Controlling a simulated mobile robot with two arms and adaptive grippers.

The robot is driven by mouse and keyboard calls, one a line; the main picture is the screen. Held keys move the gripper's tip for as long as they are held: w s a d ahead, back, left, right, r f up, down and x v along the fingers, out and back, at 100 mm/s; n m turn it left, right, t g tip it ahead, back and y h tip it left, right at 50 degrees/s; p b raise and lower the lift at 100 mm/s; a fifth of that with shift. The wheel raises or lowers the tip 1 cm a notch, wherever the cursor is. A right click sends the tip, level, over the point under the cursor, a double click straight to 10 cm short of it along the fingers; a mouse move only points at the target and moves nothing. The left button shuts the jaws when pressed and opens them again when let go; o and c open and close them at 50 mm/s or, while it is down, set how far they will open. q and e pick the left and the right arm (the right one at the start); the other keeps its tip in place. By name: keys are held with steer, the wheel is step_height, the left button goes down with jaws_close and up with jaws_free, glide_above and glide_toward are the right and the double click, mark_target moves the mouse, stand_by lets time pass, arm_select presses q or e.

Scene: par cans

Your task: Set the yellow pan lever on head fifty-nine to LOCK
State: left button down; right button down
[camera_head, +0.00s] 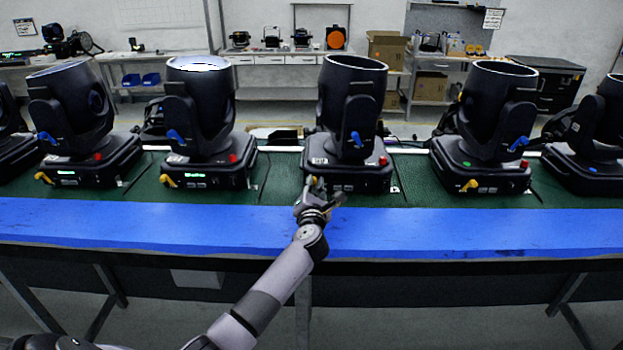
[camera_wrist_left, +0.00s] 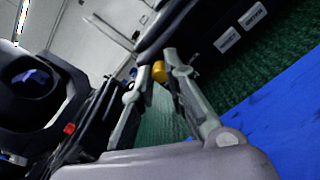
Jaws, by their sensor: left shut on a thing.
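My right gripper is not in view.
The blue front strip (camera_head: 450,230) of the bench is clear. Green matting (camera_head: 415,190) lies between bases.

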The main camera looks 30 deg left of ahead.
arm_select(q)
steer(key=m+p, duration=0.1)
steer(key=d+m+p, duration=0.1)
steer(key=m+p, duration=0.2)
steer(key=shift+w+d+r+m+p, duration=0.2)
steer(key=shift+w+r+m+p, duration=0.1)
steer(key=shift+w+p, duration=0.1)
steer(key=m, duration=0.1)
steer(key=m+p, duration=0.2)
steer(key=shift+w+d+f, duration=0.2)
steer(key=shift+d+f, duration=0.15)
steer(key=shift+d, duration=0.05)
steer(key=shift+w+d+f+m+p, duration=0.15)
steer(key=shift+m+p, duration=0.35)
steer(key=shift+m, duration=0.5)
steer(key=shift+f, duration=0.1)
steer(key=c, duration=1.6)
jaws_free()
